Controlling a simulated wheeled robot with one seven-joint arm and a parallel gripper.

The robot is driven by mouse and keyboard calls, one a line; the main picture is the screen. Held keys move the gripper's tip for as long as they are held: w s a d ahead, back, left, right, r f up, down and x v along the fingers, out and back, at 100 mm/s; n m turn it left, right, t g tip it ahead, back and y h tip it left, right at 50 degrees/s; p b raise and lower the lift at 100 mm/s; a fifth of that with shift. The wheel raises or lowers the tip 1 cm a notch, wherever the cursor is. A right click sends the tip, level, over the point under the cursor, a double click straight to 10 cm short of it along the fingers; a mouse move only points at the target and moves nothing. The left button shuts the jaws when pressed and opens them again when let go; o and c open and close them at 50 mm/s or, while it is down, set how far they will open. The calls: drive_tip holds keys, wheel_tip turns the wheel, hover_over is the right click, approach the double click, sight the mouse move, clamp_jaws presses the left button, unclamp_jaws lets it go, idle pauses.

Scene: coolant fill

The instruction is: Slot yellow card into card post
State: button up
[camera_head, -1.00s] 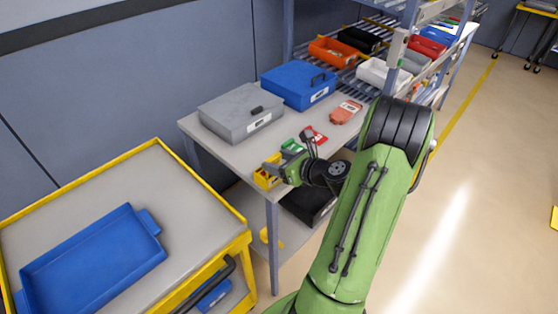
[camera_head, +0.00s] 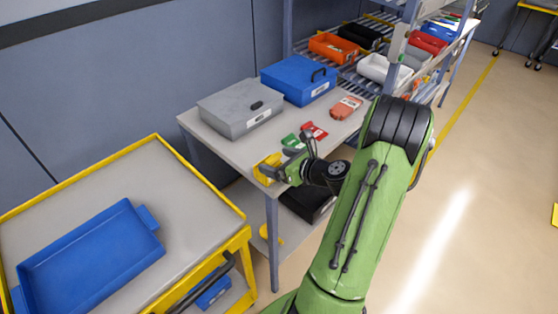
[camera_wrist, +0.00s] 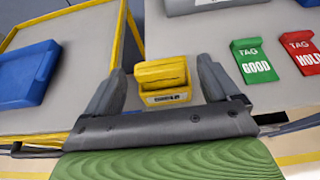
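A small yellow holder with a printed label on its front (camera_wrist: 167,98) stands at the table's near corner; it also shows in the head view (camera_head: 266,170). A yellow flat piece (camera_wrist: 160,72), apparently the yellow card, rises behind the labelled front; I cannot tell for sure whether it is separate or seated in the slot. My gripper (camera_wrist: 162,66) is open, with one finger on each side of the yellow piece and a visible gap on both sides. In the head view my gripper (camera_head: 281,172) is just right of the holder.
A green GOOD tag (camera_wrist: 256,63) and a red HOLD tag (camera_wrist: 304,54) lie on the table right of the holder. A grey case (camera_head: 240,108) and a blue case (camera_head: 298,83) stand behind. A yellow-edged cart with a blue tray (camera_head: 92,258) is at the left.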

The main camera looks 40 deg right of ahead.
drive_tip(key=p+v, duration=0.2)
drive_tip(key=v, duration=1.3)
drive_tip(key=shift+s+r, duration=0.2)
drive_tip(key=shift+s, duration=0.15)
